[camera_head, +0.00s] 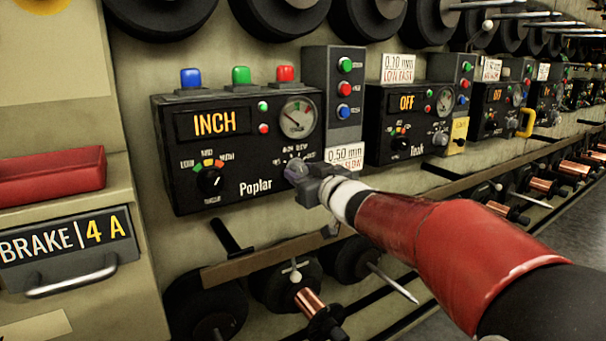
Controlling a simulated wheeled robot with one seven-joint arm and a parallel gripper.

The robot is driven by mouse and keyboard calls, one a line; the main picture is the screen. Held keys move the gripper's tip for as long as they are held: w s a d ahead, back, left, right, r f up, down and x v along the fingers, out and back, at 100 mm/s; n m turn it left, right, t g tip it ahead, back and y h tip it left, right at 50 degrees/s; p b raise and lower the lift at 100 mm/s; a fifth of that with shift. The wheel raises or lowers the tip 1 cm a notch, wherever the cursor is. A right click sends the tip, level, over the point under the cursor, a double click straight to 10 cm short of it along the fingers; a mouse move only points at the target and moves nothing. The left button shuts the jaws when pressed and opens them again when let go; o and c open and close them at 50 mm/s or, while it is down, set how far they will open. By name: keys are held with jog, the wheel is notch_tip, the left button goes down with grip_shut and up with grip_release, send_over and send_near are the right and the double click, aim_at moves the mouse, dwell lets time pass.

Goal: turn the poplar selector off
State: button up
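The Poplar control box (185,152) is black, fixed to the wall left of centre, and its display (214,122) reads INCH in orange letters. Its grey selector knob (295,168) is at the lower right of the box face, under the round gauge (297,118). Small white position marks show above the knob, too small to read surely. My gripper (306,181) is at this knob, reaching in from the lower right and covering part of it. Whether the fingers are closed on the knob or only beside it cannot be told.
A black dial (210,180) with coloured marks is on the same box; blue, green and red buttons (241,76) stand on top. A grey button box (336,95) adjoins it. The Teak box (404,125), reading OFF, is to the right. A rail (265,257) and spools are below.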

jog(key=c, duration=0.5)
jog(key=shift+n, duration=0.3)
jog(key=n+b, duration=0.1)
jog(key=n, duration=0.1)
jog(key=shift+f+n, duration=0.1)
jog(key=shift+n, duration=0.2)
jog(key=shift+n+b, duration=0.65)
jog(key=shift+n, duration=1.15)
jog(key=o, duration=1)
